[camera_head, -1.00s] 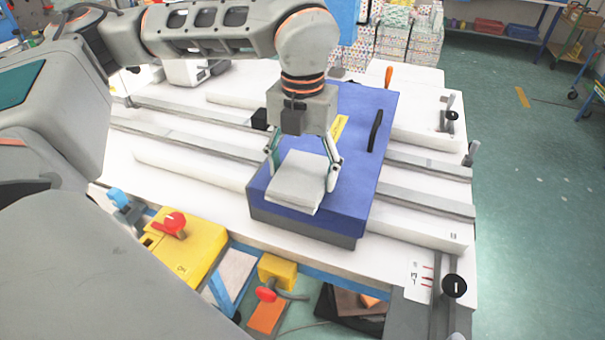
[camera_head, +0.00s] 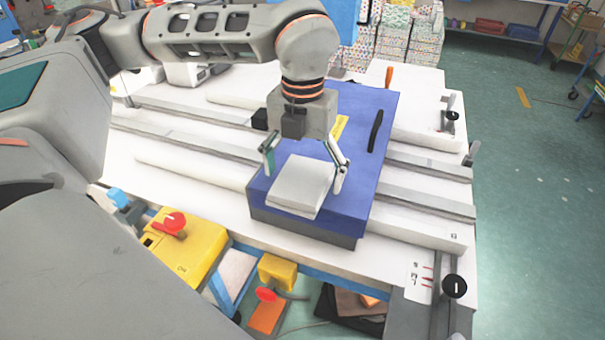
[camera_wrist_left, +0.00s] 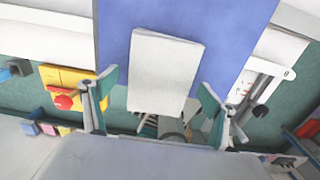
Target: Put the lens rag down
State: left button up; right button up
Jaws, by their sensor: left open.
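The lens rag (camera_head: 301,186) is a white folded pad. It lies on the blue box lid (camera_head: 360,150), near the lid's front edge. My left gripper (camera_head: 303,172) is above the box with its fingers spread wide, one on each side of the rag and apart from it. In the left wrist view the rag (camera_wrist_left: 164,72) shows whole on the blue surface, and the open fingers of my left gripper (camera_wrist_left: 155,105) are to either side of its lower end. My right gripper is not in view.
The box stands on a white table (camera_head: 190,190) with grey rails. Patterned boxes (camera_head: 395,40) stand behind.

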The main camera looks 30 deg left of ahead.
aim_at(303, 178)
pick_arm(q)
notch_tip(303, 178, up, 12)
dwell(0.4)
jog(key=shift+f, duration=0.15)
dwell(0.3)
